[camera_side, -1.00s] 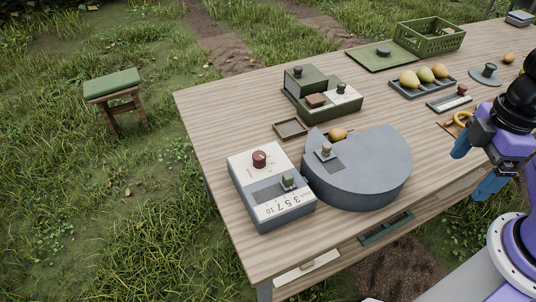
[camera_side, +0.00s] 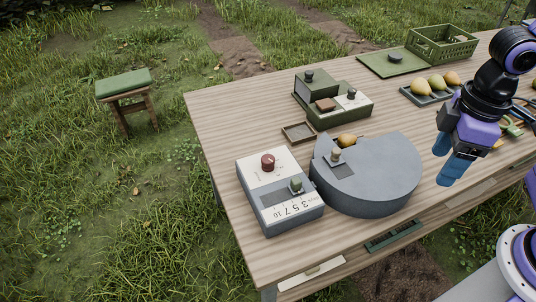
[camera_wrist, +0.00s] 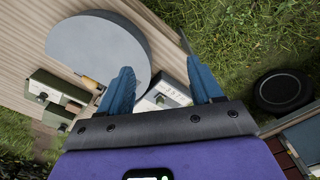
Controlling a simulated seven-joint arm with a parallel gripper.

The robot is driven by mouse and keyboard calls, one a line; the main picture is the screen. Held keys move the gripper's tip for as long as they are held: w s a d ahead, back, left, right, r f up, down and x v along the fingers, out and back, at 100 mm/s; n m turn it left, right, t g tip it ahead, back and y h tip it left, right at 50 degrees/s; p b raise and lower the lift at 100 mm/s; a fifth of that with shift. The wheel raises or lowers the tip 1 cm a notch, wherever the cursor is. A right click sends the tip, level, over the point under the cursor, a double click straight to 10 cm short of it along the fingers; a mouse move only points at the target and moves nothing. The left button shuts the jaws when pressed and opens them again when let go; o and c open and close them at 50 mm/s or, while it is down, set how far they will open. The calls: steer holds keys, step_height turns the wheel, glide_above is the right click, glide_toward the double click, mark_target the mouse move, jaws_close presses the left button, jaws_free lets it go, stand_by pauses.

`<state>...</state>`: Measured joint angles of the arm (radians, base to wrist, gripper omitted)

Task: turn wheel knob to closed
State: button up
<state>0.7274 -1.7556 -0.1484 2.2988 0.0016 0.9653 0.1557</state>
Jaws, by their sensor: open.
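The grey round wheel housing (camera_side: 372,175) stands on the table in the side view, with a small beige knob (camera_side: 335,155) on a darker square patch at its left edge. A yellow pear (camera_side: 347,140) shows in a gap just behind the knob. My gripper (camera_side: 447,160), with blue fingers, is open and empty, above the table to the right of the wheel and apart from it. In the wrist view the grey wheel (camera_wrist: 95,45) lies to the left of my open gripper (camera_wrist: 160,70). The knob is too small there to read its setting.
Behind are a small brown tray (camera_side: 299,126) and a green device (camera_side: 325,113). Pears (camera_side: 436,83) and a green crate (camera_side: 412,45) are farther back.

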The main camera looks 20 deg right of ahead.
steer(key=w+a+r+m, duration=0.1)
steer(key=w+a+m, duration=0.6)
steer(key=w+a, duration=0.75)
steer(key=m, duration=0.8)
glide_toward(268, 158)
steer(key=shift+n, duration=0.3)
step_height(268, 158, down, 9)
steer(key=shift+a+r, duration=0.1)
steer(key=shift+r, duration=0.1)
